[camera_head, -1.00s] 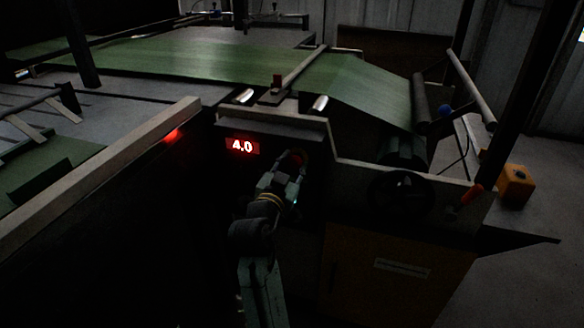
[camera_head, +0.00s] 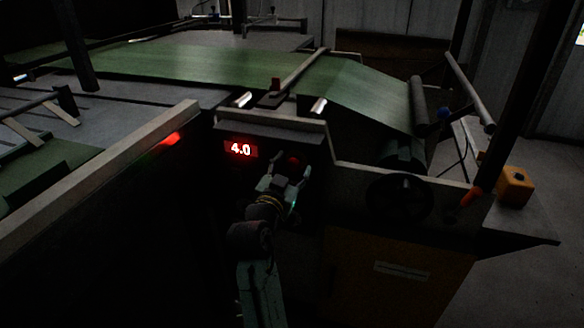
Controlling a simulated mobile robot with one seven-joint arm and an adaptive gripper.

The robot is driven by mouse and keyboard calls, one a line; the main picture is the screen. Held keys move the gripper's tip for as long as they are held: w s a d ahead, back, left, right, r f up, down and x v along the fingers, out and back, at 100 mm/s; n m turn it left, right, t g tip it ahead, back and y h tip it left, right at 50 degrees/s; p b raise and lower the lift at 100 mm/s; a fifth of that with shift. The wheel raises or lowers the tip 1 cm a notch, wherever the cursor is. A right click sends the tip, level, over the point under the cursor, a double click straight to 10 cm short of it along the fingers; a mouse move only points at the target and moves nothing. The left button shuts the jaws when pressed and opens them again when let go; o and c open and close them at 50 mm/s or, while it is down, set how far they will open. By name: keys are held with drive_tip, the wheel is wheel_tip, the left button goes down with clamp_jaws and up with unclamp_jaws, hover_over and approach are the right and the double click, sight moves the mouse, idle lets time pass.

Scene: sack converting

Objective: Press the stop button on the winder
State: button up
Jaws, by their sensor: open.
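The winder's dark control panel (camera_head: 268,137) stands in the middle of the view, with a lit red display (camera_head: 241,149) reading 4.0. A round red button (camera_head: 293,160) sits on the panel to the right of the display and is dimly lit. My gripper (camera_head: 291,170) is in front of the panel, just below the button in the picture. Its two fingers are spread and hold nothing. The button shows between and just above the fingertips. A gap to the button seems to be there, but its depth is hard to judge.
A green web (camera_head: 220,62) runs over the machine to rollers at the right. A black handwheel (camera_head: 399,198) and an orange-handled lever (camera_head: 471,196) are right of the panel. An orange box (camera_head: 515,186) with a dark top button stands further right. A long rail (camera_head: 100,175) borders the left.

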drive_tip(key=v, duration=1.1)
drive_tip(key=shift+s, duration=0.25)
drive_tip(key=shift+a, duration=0.1)
